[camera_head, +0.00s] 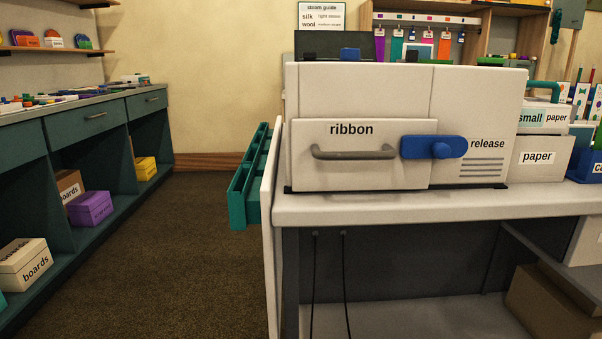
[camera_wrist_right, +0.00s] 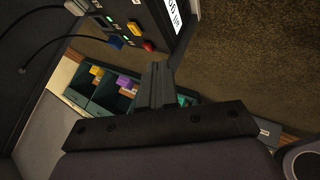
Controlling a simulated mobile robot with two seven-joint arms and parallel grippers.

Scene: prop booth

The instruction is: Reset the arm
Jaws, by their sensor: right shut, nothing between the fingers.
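My right gripper (camera_wrist_right: 156,85) shows in the right wrist view. Its fingers are together and hold nothing. Carpet and a low shelf unit lie beyond the fingertips, and the fingers appear clear of everything. My left gripper is not in view. Neither arm shows in the head view.
A pale machine with a "ribbon" drawer (camera_head: 318,140) and a blue release handle (camera_head: 424,147) stands on a white-topped bench (camera_head: 450,204). Teal cabinets (camera_head: 84,126) line the left. Carpet (camera_head: 195,240) is free between. A dark panel with a red button (camera_wrist_right: 148,46) shows in the wrist view.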

